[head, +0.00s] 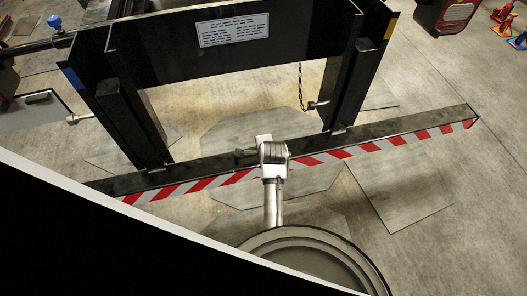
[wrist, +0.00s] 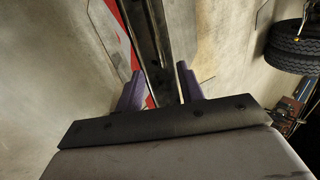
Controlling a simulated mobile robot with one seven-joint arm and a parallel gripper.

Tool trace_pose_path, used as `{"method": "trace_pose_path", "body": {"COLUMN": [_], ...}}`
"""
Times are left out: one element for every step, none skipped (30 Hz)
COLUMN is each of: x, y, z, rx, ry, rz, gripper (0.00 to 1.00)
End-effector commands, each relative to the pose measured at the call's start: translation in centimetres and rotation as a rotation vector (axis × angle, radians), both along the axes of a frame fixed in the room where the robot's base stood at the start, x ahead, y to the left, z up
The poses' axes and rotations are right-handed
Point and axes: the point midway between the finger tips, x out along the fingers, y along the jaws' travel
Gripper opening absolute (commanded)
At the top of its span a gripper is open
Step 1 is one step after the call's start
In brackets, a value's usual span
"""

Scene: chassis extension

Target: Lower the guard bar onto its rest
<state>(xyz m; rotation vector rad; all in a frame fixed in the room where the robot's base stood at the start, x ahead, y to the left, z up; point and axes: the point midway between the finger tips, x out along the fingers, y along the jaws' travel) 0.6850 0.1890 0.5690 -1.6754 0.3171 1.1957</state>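The guard bar (head: 400,133) is a long dark beam with a red-and-white striped front face. It crosses the head view from lower left to right, below a black frame (head: 225,62) with a white label. Two dark uprights meet the bar at small brackets. The bar also shows in the wrist view (wrist: 146,35), running away between my fingers. My gripper (head: 243,153) is at the middle of the bar in the head view. In the wrist view its two purple fingers (wrist: 159,72) stand apart on either side of the bar; firm contact is not visible. I cannot make out the rest.
A chain (head: 301,86) hangs by the right upright. A red-and-black box (head: 446,22) and red and blue stands (head: 503,14) are at the upper right. Tyres (wrist: 294,48) show in the wrist view. Floor right of the bar is mostly clear.

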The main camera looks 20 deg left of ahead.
Motion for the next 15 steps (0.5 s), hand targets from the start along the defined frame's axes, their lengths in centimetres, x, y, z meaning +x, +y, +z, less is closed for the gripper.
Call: {"method": "trace_pose_path", "body": {"x": [-0.4,-0.5,-0.7,-0.8,-0.9,-1.0,-1.1,-1.1,-1.1,-1.2,-1.2,-1.2,-1.1,-1.1,-1.1], "y": [-0.3,-0.4,-0.5,-0.6,-0.6,-0.7,-0.7,-0.7,-0.8,-0.8,-0.8,-0.8,-0.8,-0.8,-0.8], "z": [0.6,0.9,1.3,1.5,1.7,1.8,1.9,1.9,2.0,2.0,2.0,2.0,2.0,2.0,2.0], "rx": [0.001,0.001,0.001,0.001,0.001,0.0,0.0,0.0,0.0,0.0,0.0,0.0,0.0,0.0,0.0], "ry": [-0.001,-0.001,-0.001,-0.001,-0.001,0.0,0.0,0.0,0.0,0.0,0.0,0.0,0.0,0.0,0.0], "rz": [-0.001,0.0,0.0,0.0,0.0,0.0,0.0,0.0,0.0,0.0,0.0,0.0,0.0,0.0,0.0], "gripper": [0.38,0.38,0.38,0.38,0.38,0.38,0.38,0.38,0.38,0.38,0.38,0.38,0.38,0.38,0.38]}}
